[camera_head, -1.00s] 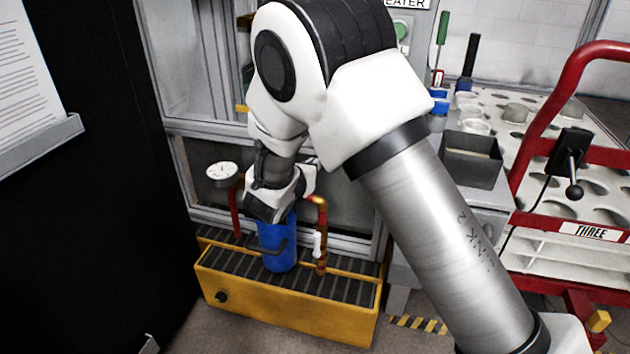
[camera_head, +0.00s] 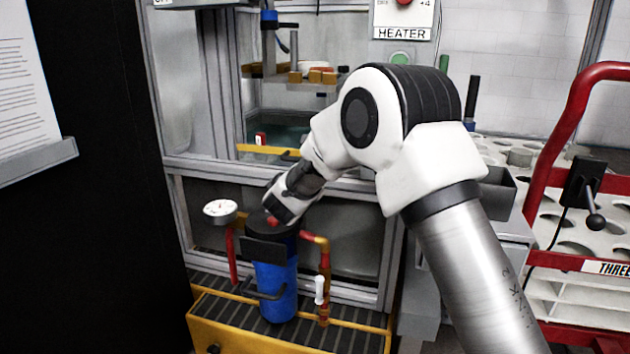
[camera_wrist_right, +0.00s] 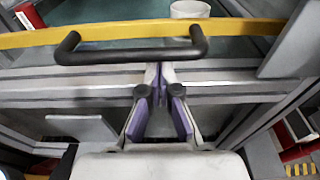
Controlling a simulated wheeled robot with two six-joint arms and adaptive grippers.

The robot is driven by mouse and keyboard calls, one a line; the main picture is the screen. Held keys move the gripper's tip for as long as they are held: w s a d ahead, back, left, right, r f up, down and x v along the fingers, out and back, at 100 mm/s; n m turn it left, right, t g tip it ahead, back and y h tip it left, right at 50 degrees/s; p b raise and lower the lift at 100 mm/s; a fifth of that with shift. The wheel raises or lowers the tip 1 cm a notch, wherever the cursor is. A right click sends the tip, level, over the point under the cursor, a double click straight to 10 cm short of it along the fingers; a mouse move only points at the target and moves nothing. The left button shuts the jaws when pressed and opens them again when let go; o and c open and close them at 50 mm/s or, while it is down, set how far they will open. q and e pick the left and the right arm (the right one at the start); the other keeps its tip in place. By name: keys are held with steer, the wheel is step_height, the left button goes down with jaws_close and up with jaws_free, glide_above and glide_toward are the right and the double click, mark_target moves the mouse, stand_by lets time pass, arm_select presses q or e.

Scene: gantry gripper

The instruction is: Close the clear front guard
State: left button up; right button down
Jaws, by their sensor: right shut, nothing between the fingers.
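The front guard shows by its yellow bar (camera_head: 270,150), low across the cell's front opening, with a black handle on it; the clear panel itself cannot be made out. In the right wrist view the yellow bar (camera_wrist_right: 230,26) runs across the top, with the black bar handle (camera_wrist_right: 130,54) in front of it. My right gripper (camera_wrist_right: 160,80) is shut and empty, its purple-padded fingers pointing at the frame rail just below the handle's middle. Whether they touch anything is unclear. In the head view its fingers are hidden by the wrist. My left gripper is out of view.
A blue filter canister (camera_head: 274,290), a pressure gauge (camera_head: 220,209) and copper-red piping (camera_head: 323,262) stand on the yellow grated tray (camera_head: 240,335) below my right wrist. A red-framed trolley (camera_head: 568,125) is at the right. A dark panel (camera_head: 105,200) fills the left.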

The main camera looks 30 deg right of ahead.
step_height(320, 180, up, 33)
steer(key=p, duration=2.1)
steer(key=shift+p, duration=0.35)
